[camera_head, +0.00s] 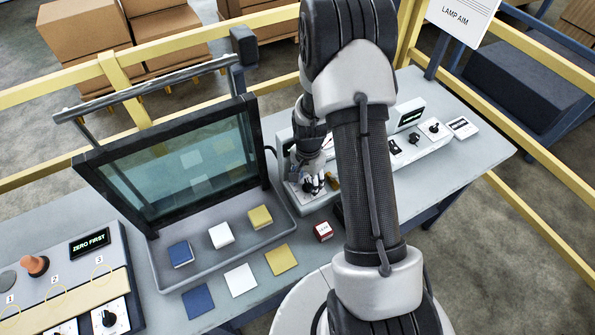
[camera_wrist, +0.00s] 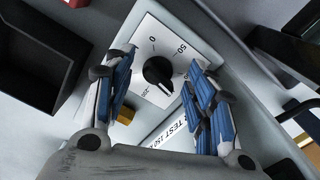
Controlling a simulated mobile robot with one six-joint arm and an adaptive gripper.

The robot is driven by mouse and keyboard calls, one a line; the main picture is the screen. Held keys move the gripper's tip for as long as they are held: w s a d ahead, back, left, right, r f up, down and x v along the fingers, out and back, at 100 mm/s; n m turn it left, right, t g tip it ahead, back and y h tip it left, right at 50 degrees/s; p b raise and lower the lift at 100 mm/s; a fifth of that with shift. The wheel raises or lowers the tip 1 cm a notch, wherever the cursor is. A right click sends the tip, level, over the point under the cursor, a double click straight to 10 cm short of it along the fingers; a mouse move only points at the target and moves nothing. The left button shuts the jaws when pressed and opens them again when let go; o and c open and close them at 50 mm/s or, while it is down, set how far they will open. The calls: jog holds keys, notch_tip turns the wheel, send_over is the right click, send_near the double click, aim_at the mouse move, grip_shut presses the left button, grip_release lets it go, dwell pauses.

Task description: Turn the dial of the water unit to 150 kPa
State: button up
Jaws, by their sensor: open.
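The water unit's dial (camera_wrist: 158,72) is a round black knob on a white scale plate (camera_wrist: 150,40) in the wrist view. The figures 0, 50 and 200 can be read around it. A pale mark on the knob seems to point to the lower right; its exact reading cannot be told. A label (camera_wrist: 168,134) below reads in part "TEST 150". My gripper (camera_wrist: 160,90) is open, its blue-padded fingers on either side of the dial, with no clear contact. In the head view my gripper (camera_head: 312,187) is over the unit, hiding most of the dial.
A dark open box (camera_wrist: 42,62) lies left of the plate in the wrist view. A framed glass pane (camera_head: 180,160) stands left of my arm above a grey tray (camera_head: 160,275). A control panel (camera_head: 425,145) is right of my arm.

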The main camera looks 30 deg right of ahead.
aim_at(309, 184)
jog(key=n, duration=1)
jog(key=shift+s+d+p, duration=0.1)
jog(key=shift+p, duration=0.3)
jog(key=n, duration=0.5)
jog(key=shift+p, duration=0.3)
jog(key=n+p, duration=0.1)
jog(key=n, duration=0.5)
jog(key=shift+s+d+n, duration=0.1)
jog(key=shift+d+n, duration=0.05)
jog(key=shift+n, duration=0.15)
notch_tip(309, 184, up, 18)
jog(key=p, duration=0.4)
jog(key=s+a+r+m+t+b, duration=0.3)
jog(key=s+a+r+m+b, duration=0.2)
jog(key=s+a+r+b, duration=0.3)
jog(key=shift+s+a+m+b, duration=0.4)
jog(key=shift+s+a+b, duration=0.55)
jog(key=shift+s+b, duration=1.1)
jog(key=shift+r, duration=0.15)
jog(key=shift+c, duration=0.2)
